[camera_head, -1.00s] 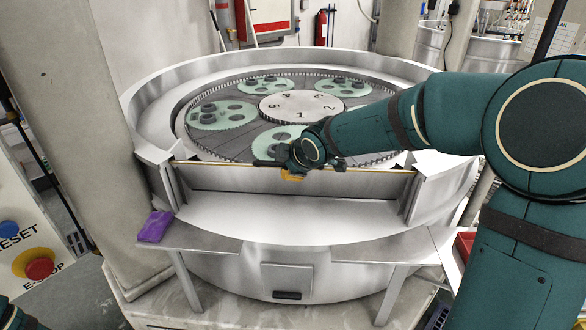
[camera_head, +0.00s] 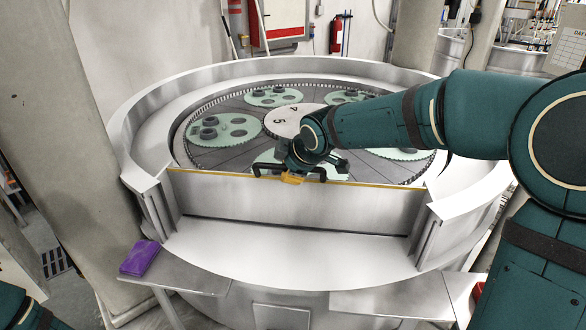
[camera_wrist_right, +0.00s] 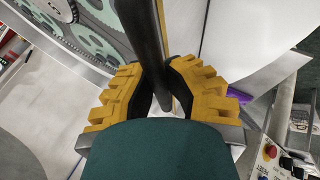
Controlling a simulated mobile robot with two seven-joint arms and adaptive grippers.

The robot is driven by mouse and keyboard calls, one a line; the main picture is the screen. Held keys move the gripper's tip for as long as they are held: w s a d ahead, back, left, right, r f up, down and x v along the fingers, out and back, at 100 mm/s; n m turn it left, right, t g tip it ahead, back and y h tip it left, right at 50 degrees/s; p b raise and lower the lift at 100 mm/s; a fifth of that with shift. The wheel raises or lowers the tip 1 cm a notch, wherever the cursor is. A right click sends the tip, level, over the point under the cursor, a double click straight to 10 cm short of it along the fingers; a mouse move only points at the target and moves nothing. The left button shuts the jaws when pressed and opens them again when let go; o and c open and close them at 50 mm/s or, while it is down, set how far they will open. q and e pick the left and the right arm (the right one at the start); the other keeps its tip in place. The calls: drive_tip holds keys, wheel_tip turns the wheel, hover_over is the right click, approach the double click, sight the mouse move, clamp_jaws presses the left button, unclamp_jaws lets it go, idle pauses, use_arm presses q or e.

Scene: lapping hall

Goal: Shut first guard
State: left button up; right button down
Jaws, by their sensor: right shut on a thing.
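The first guard (camera_head: 300,205) is a plain metal panel with a yellow top edge, standing upright across the front opening of the round lapping machine, between two slotted side posts. A dark slit runs along its lower edge. Its dark handle (camera_head: 262,168) is at the top edge. My right gripper (camera_head: 292,178) is shut on this handle. In the right wrist view the handle is a dark bar (camera_wrist_right: 143,30) between the yellow fingers of the gripper (camera_wrist_right: 156,85). The hand hides the middle of the handle. My left gripper is out of view; only part of that arm shows at lower left.
Behind the guard lies a toothed table with green carriers (camera_head: 225,130) and a numbered centre plate (camera_head: 285,121). A purple block (camera_head: 139,258) lies on the front ledge (camera_head: 185,276). A concrete column (camera_head: 60,130) stands close at left.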

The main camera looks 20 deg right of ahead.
drive_tip(key=shift+w+d, duration=0.1)
drive_tip(key=shift+w, duration=0.1)
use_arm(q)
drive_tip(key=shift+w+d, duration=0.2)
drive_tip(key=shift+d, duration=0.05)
use_arm(e)
drive_tip(key=shift+r, duration=0.15)
drive_tip(key=shift+w+d+r, duration=0.1)
drive_tip(key=shift+r, duration=0.05)
drive_tip(key=c, duration=1.1)
unclamp_jaws()
drive_tip(key=shift+o, duration=0.8)
drive_tip(key=shift+w+f, duration=0.2)
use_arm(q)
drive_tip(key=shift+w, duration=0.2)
use_arm(e)
drive_tip(key=shift+s, duration=0.15)
drive_tip(key=shift+s+r, duration=0.1)
drive_tip(key=shift+r, duration=0.05)
drive_tip(key=v, duration=1.1)
drive_tip(key=shift+r, duration=0.25)
